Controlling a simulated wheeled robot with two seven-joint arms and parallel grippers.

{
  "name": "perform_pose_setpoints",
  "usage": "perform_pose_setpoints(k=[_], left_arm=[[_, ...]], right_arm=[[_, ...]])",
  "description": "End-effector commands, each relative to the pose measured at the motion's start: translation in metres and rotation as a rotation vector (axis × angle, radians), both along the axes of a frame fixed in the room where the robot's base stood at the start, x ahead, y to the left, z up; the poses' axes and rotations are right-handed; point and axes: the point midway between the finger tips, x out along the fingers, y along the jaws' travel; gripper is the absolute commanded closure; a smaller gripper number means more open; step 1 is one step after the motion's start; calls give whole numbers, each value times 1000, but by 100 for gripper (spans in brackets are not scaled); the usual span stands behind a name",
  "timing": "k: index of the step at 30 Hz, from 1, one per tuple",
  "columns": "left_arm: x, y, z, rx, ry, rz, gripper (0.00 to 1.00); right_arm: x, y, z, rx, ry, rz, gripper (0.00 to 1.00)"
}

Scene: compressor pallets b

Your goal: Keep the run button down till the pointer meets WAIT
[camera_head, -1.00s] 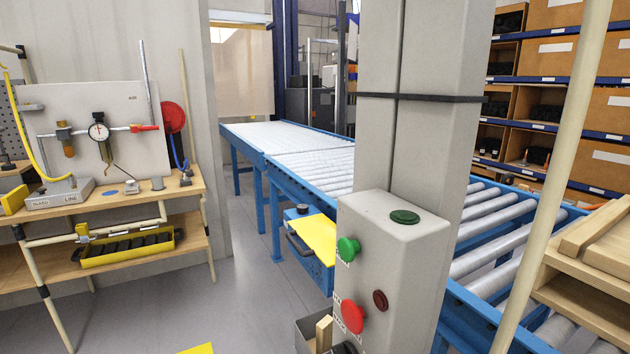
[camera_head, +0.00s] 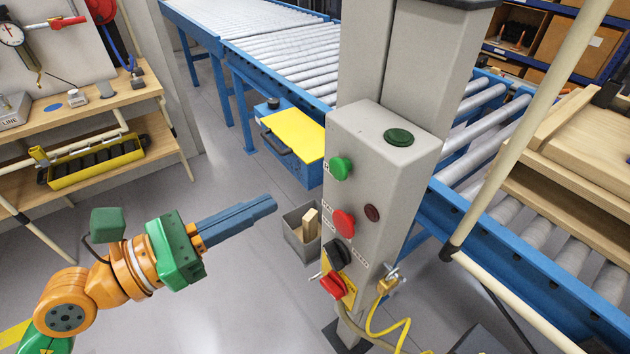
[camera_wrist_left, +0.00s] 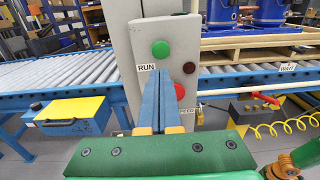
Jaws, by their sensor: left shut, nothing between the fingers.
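The green run button (camera_head: 340,168) is on the front of the grey control box (camera_head: 375,160). In the left wrist view the run button (camera_wrist_left: 160,49) has a RUN label on its left. My left gripper (camera_head: 272,204) is shut and empty, its blue fingers pointing at the box. In the head view its tips are left of and below the button, apart from it. In the wrist view the left gripper (camera_wrist_left: 160,76) is lined up below the button. The WAIT label (camera_wrist_left: 288,67) is on the conveyor's edge at the right. I cannot make out the pointer for certain. My right gripper is not in view.
A red button (camera_head: 343,222), a dark selector (camera_head: 336,254) and a red switch (camera_head: 332,285) sit below the run button. The roller conveyor (camera_head: 290,50) runs behind the box. A grey bin (camera_head: 298,235) stands on the floor behind my fingertips. A yellow cable hangs at the right.

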Motion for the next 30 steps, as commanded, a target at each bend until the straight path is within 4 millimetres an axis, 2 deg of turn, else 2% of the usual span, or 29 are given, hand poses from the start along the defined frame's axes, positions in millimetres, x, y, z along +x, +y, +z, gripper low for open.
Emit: perform_pose_setpoints(k=[1,5,6,9,15,30], left_arm=[[3,-6,-4,0,-11,-1,100],[20,-29,4,-7,-6,-1,100],[26,-35,9,-11,2,1,100],[37,-52,8,-7,3,0,100],[53,-73,4,-4,1,3,100],[56,-78,0,-1,0,2,100]], right_arm=[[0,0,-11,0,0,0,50],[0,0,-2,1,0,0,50],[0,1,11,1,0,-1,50],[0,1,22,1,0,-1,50],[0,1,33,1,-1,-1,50],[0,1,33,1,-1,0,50]])
